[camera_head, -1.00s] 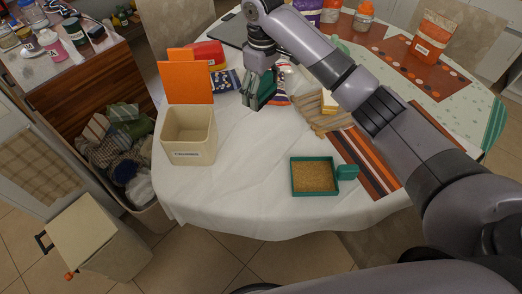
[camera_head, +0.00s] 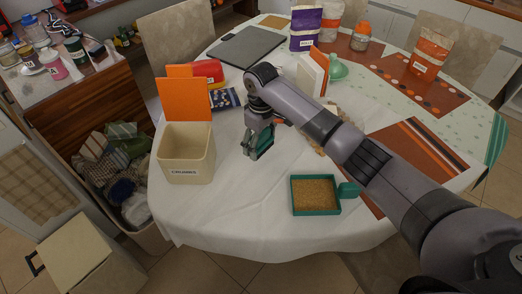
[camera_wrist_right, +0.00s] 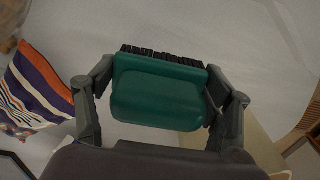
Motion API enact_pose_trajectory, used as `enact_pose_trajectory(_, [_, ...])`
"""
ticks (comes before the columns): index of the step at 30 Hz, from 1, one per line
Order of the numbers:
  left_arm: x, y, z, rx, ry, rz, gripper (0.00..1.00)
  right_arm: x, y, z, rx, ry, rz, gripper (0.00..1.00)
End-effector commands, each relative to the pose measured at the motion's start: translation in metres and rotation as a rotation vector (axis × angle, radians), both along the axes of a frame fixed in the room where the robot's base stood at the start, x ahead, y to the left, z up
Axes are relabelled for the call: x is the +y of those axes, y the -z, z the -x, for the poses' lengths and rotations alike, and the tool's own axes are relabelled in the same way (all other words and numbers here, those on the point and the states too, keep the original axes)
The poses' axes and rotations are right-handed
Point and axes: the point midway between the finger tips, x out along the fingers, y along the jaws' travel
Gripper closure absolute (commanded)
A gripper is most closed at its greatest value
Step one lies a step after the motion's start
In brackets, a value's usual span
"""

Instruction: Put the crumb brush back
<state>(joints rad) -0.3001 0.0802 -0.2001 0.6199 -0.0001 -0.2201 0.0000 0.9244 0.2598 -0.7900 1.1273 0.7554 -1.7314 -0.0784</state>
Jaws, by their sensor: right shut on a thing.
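The crumb brush (camera_head: 264,142) is a green block; its black bristles show along the top edge in the right wrist view (camera_wrist_right: 158,90). My right gripper (camera_head: 258,138) is shut on it, one finger at each end. It holds the brush over the white tablecloth, right of the cream bin labelled for crumbs (camera_head: 186,172). A green dustpan (camera_head: 316,212) filled with brown crumbs lies on the cloth, to the right and nearer than the brush; its short handle points right. My left gripper is not in view.
The bin's orange lid (camera_head: 186,98) stands open. Behind are a red container (camera_head: 210,71), a dark laptop (camera_head: 248,45), bags and jars. A striped runner (camera_head: 425,145) lies right, partly behind my arm. White cloth between bin and dustpan is clear.

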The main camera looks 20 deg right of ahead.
Motion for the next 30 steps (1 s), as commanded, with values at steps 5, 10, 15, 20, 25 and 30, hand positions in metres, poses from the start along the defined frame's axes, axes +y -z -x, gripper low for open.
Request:
enact_pose_trajectory(5, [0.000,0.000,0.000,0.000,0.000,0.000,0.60,0.000,0.025,0.001,0.003,0.000,0.001,0.66])
enact_pose_trajectory(10, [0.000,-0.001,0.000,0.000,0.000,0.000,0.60,0.000,0.042,0.000,0.000,-0.001,0.000,0.66])
enact_pose_trajectory(15, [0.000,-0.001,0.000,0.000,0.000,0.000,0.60,0.000,0.043,0.000,-0.001,-0.001,-0.001,0.66])
enact_pose_trajectory(20, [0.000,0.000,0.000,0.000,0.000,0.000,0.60,0.000,0.045,0.000,-0.001,-0.001,-0.001,0.66])
enact_pose_trajectory(25, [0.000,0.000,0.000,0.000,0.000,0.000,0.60,0.000,0.046,0.000,-0.001,-0.001,-0.001,0.19])
enact_pose_trajectory(30, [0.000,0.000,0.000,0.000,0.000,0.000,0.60,0.000,0.046,0.000,0.000,-0.001,0.000,0.07])
